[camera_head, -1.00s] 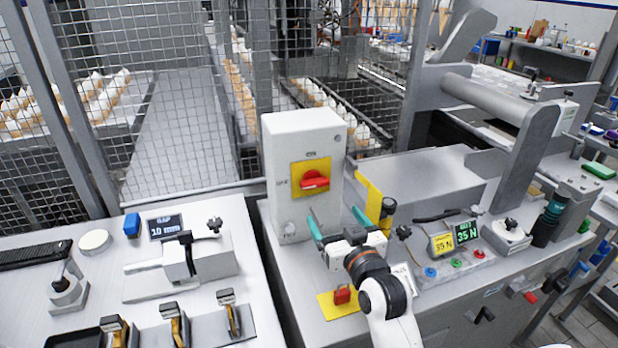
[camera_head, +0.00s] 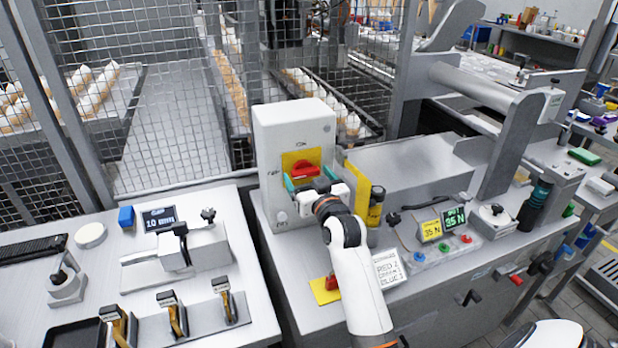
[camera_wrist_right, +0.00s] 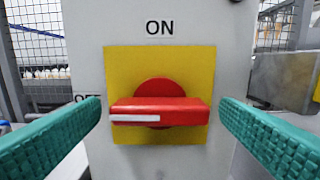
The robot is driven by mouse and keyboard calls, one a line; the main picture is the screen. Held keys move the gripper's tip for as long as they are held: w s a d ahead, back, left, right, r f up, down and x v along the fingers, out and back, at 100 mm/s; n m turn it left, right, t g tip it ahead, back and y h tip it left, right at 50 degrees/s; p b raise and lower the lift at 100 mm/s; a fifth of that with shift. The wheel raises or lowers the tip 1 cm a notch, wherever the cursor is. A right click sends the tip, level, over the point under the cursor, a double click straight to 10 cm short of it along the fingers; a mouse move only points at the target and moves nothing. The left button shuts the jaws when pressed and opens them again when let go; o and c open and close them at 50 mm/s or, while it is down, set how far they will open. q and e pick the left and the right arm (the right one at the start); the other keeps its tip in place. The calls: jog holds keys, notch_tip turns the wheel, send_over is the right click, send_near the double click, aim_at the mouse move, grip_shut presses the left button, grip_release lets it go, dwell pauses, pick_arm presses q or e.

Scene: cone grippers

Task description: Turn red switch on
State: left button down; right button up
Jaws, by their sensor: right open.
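The red switch (camera_head: 304,169) is a rotary knob on a yellow plate (camera_wrist_right: 160,70) on the front of a light grey box. In the right wrist view the red knob (camera_wrist_right: 160,112) lies horizontal, its white mark at the left end towards the "OFF" label. "ON" is printed above the plate. My right gripper (camera_head: 308,181) is open in front of the knob. Its teal fingers stand to the left and right of the knob, apart from it, in the right wrist view (camera_wrist_right: 160,135). My left gripper is not in view.
The grey box (camera_head: 295,125) stands on a metal bench. A yellow panel (camera_head: 356,192) juts out just right of it. A red part on a yellow square (camera_head: 322,292) lies below my right arm. A wire mesh fence (camera_head: 150,110) stands behind.

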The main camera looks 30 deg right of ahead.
jog(key=shift+c, duration=0.5)
jog(key=c, duration=0.9)
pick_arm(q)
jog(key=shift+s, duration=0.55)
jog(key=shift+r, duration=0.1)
pick_arm(e)
jog(key=m+p, duration=0.3)
jog(key=shift+r, duration=0.2)
jog(key=m+p, duration=0.3)
jog(key=m, duration=0.1)
jog(key=shift+m, duration=0.4)
jog(key=m+p, duration=0.2)
jog(key=m, duration=0.3)
jog(key=shift+f+p, duration=0.1)
jog(key=shift+p, duration=0.2)
pick_arm(q)
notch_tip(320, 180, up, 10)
jog(key=p, duration=0.1)
pick_arm(e)
jog(key=shift+f+m, duration=0.1)
jog(key=shift+m, duration=2.4)
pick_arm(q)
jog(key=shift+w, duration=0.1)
